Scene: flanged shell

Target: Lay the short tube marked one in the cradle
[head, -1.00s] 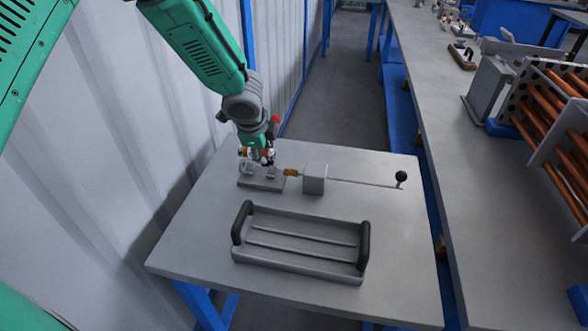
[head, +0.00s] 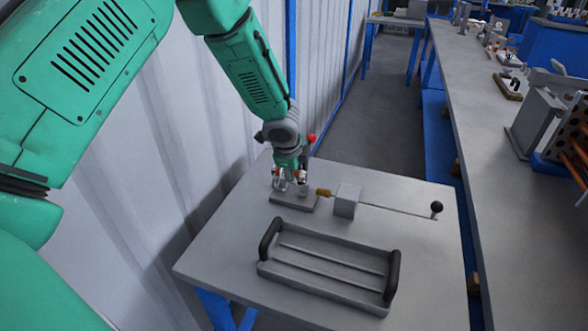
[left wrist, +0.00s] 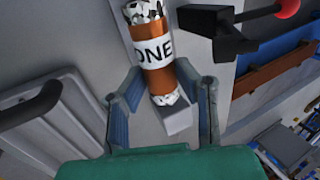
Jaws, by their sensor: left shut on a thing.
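The short tube marked one (left wrist: 154,52) shows in the left wrist view, copper-coloured with a white ONE band and pale, dark-flecked ends. My left gripper (left wrist: 160,92) is shut on it, one finger on each side. In the head view my left gripper (head: 290,178) is low over a small grey base plate (head: 294,201), which seems to be the cradle. A grey block (left wrist: 179,122) shows by the tube's near end in the wrist view. Gripper and tube hide most of the cradle, so I cannot tell whether the tube touches it. My right gripper is not in view.
A grey block (head: 347,200) with a yellow-tipped rod and a dark ball knob stands right of the plate. A red knob (head: 311,137) rises close beside the gripper. A grey tray (head: 325,293) with black handles lies in front. The wall is close on the left.

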